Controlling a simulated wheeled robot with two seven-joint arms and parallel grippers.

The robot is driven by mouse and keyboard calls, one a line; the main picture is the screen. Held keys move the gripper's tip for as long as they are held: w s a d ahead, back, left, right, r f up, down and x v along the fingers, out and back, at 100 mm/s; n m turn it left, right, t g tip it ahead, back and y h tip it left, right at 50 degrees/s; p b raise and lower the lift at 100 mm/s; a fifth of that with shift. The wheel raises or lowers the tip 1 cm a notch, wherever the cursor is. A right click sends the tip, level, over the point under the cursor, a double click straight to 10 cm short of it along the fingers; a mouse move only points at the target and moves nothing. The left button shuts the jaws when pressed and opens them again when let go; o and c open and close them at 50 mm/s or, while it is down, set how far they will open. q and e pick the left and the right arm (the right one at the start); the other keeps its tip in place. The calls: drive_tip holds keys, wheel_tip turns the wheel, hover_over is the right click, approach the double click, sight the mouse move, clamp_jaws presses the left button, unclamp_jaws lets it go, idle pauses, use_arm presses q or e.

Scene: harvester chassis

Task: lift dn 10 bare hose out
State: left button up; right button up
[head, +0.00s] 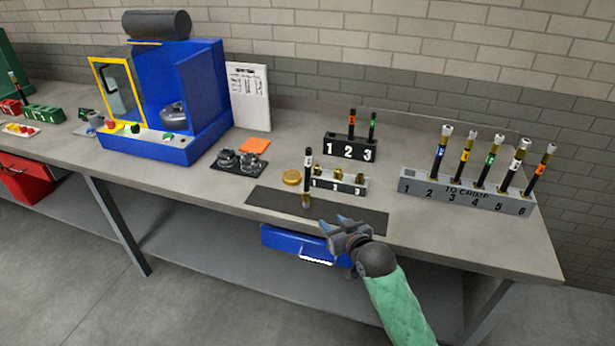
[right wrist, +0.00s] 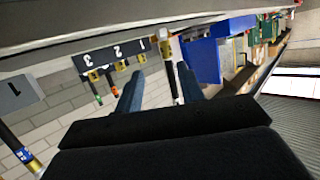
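Which hose is DN 10 cannot be read. Two short black hoses, one with an orange band (head: 351,124) and one with a green band (head: 372,127), stand in a black block numbered 1 to 3 (head: 349,150). Another black hose with a white band (head: 308,172) stands upright, brass end down, at the dark mat. My right gripper (head: 336,224) is open and empty at the mat's front edge, right of and nearer than that hose. In the right wrist view its two blue fingers (right wrist: 158,90) are apart, with a black hose (right wrist: 171,85) seen beyond the gap. My left gripper is not in view.
A grey rack marked "TO CRIMP" (head: 466,194) holds several upright hoses at right. A small rack with brass fittings (head: 338,184) sits behind the mat (head: 375,218). A blue machine (head: 200,95) stands at left. A blue drawer (head: 285,243) is under the bench edge.

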sight(310, 166)
drive_tip(key=w+a+r+y, duration=0.1)
drive_tip(key=w+r, duration=0.2)
drive_tip(key=w+a+r+t, duration=0.1)
drive_tip(key=w+r, duration=0.1)
drive_tip(key=r, duration=0.1)
drive_tip(key=w+a+r+n+t+y, duration=0.1)
drive_tip(key=w+a+r, duration=0.1)
drive_tip(key=w+r, duration=0.1)
drive_tip(key=shift+w+a+r+y+p, duration=0.1)
drive_tip(key=shift+w+r+y+p, duration=0.25)
drive_tip(key=shift+r, duration=0.2)
drive_tip(key=shift+w+a+f+p, duration=0.1)
drive_tip(key=shift+w+a+p, duration=0.3)
drive_tip(key=shift+w, duration=0.25)
drive_tip(key=p+x, duration=0.3)
drive_tip(key=x, duration=0.1)
drive_tip(key=shift+w+d, duration=0.2)
drive_tip(key=shift+w+a+f, duration=0.1)
drive_tip(key=shift+w+f, duration=0.05)
drive_tip(key=shift+w, duration=0.05)
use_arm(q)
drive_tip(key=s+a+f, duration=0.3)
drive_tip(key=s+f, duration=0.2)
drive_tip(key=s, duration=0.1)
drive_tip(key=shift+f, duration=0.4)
use_arm(e)
clamp_jaws()
